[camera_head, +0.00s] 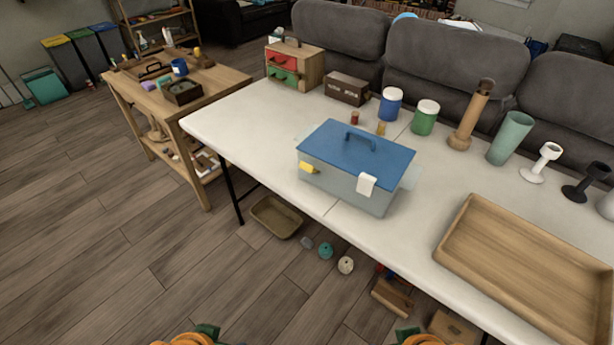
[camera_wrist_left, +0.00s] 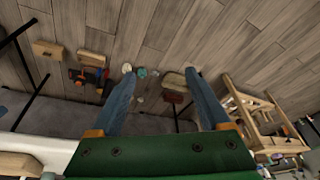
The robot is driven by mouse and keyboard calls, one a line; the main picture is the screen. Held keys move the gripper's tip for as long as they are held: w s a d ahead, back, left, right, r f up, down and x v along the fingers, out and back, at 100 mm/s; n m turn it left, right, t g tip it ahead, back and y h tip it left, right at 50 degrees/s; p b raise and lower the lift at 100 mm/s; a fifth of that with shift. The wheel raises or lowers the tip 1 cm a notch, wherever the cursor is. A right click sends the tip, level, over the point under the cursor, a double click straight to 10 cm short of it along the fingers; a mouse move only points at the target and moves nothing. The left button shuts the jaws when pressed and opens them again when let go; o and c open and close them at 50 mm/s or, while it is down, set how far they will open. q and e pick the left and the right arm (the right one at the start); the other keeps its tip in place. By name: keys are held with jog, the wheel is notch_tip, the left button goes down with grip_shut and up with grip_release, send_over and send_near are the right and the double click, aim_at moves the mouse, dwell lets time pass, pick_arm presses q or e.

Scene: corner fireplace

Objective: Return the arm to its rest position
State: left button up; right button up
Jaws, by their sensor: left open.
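In the left wrist view my left gripper (camera_wrist_left: 156,92) is open, its two blue-grey fingers well apart with nothing between them. Beyond the fingers lie the wooden floor and a few small things on it. In the head view only green and orange parts of my two arms show at the bottom edge. Both are low, in front of the white table (camera_head: 265,150). My right gripper's fingers are not in view.
A grey box with a blue lid (camera_head: 358,152) stands on the white table. A wooden tray (camera_head: 452,258) lies at the right. Jars and cups line the back. A wooden workbench (camera_head: 222,82) stands at the left. A tan bin (camera_head: 275,217) sits on the floor. Floor at the left is clear.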

pick_arm(q)
notch_tip(320, 180, down, 15)
jog(key=s+g, duration=0.1)
jog(key=s, duration=0.1)
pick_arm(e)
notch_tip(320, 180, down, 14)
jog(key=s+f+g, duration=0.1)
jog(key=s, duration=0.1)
pick_arm(q)
jog(key=s+a+f+g+p, duration=0.1)
jog(key=s+a+f, duration=0.1)
jog(key=s+f, duration=0.8)
jog(key=shift+s+g, duration=0.3)
jog(key=shift+s, duration=0.9)
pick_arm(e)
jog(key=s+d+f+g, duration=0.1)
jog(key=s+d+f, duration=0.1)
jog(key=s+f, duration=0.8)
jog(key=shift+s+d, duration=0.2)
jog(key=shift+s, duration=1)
pick_arm(q)
jog(key=shift+m, duration=0.3)
